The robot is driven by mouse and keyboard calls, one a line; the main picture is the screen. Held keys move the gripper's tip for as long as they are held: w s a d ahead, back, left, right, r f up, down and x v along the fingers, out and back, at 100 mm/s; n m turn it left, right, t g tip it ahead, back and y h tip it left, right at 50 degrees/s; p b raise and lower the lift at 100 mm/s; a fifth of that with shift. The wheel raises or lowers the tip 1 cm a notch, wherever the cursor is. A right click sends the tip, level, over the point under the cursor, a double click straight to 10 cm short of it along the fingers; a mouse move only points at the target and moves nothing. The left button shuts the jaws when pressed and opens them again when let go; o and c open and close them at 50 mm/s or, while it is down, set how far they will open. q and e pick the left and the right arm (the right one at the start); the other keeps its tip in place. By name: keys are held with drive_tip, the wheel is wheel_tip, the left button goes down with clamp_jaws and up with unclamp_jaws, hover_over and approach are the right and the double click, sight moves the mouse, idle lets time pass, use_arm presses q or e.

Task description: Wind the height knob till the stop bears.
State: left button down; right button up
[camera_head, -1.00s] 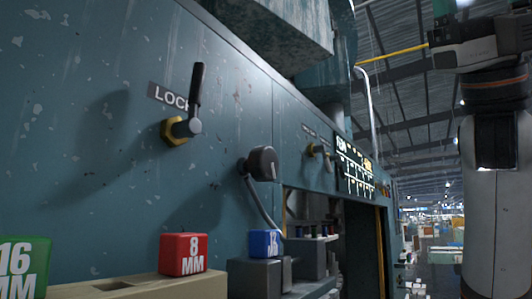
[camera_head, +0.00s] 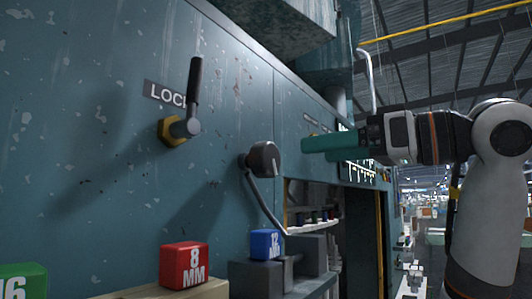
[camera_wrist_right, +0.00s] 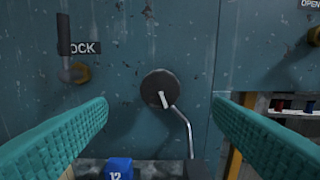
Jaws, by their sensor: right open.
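A black round knob (camera_head: 263,159) with a white pointer mark sticks out of the blue-green machine panel; no height label shows beside it. A bent metal rod (camera_head: 262,205) runs down from behind the knob. My right gripper (camera_head: 304,145) reaches in from the right, its teal fingers a little right of the knob and apart from it. In the right wrist view the knob (camera_wrist_right: 158,88) sits between the open fingers (camera_wrist_right: 160,102), with its pointer aimed down and slightly right. I cannot make out the stop for certain. My left gripper is out of view.
A LOCK lever (camera_head: 194,97) on a brass nut stands upright left of the knob. Red 8 MM (camera_head: 184,265) and blue 12 MM (camera_head: 266,243) blocks sit below. A dark recess (camera_head: 358,235) opens at right. The space before the knob is clear.

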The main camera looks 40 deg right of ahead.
sight(274, 157)
drive_tip(key=p+x, duration=0.3)
drive_tip(key=x, duration=0.8)
drive_tip(key=shift+w, duration=0.25)
drive_tip(key=c, duration=0.9)
drive_tip(key=shift+c, duration=0.3)
drive_tip(key=shift+m, duration=0.5)
drive_tip(key=m, duration=0.3)
drive_tip(key=shift+d, duration=0.1)
drive_tip(key=shift+m+b, duration=0.6)
drive_tip(key=shift+m, duration=1.4)
drive_tip(key=shift+d, duration=0.1)
